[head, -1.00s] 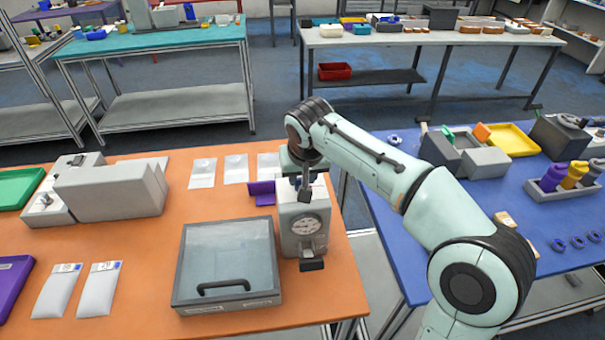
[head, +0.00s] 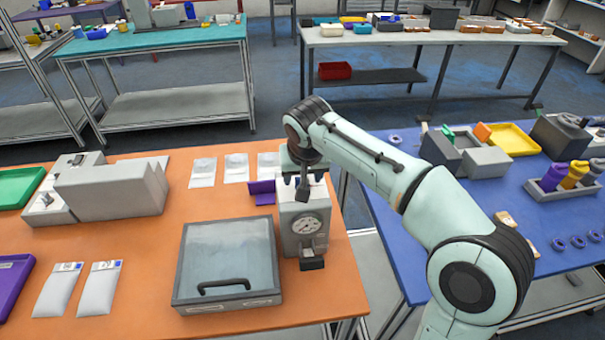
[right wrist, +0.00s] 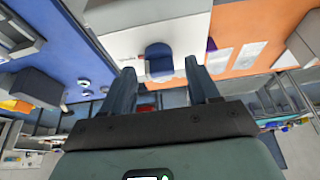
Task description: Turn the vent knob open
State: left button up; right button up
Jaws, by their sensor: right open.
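A blue knob (right wrist: 158,60) stands on top of a pale grey device (right wrist: 150,25) in the right wrist view. In the head view that device (head: 291,235), with a round gauge (head: 306,224) on its front, stands near the right edge of the orange table. My right gripper (right wrist: 160,70) is open, with one finger on each side of the knob and visible gaps between. In the head view the right gripper (head: 303,182) is over the device's top, and my wrist hides the knob there. My left gripper is not in view.
A grey box with a clear lid and black handle (head: 224,287) stands left of the device. A purple holder (head: 262,193) is just behind it. White pouches (head: 203,172) lie farther back. A blue table (head: 400,235) with trays is to the right, across a gap.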

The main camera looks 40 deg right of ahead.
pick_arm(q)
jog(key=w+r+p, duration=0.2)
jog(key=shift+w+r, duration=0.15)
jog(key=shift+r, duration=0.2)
pick_arm(e)
jog(key=v, duration=1.3)
jog(key=shift+r, duration=0.15)
jog(key=shift+s+a, duration=0.1)
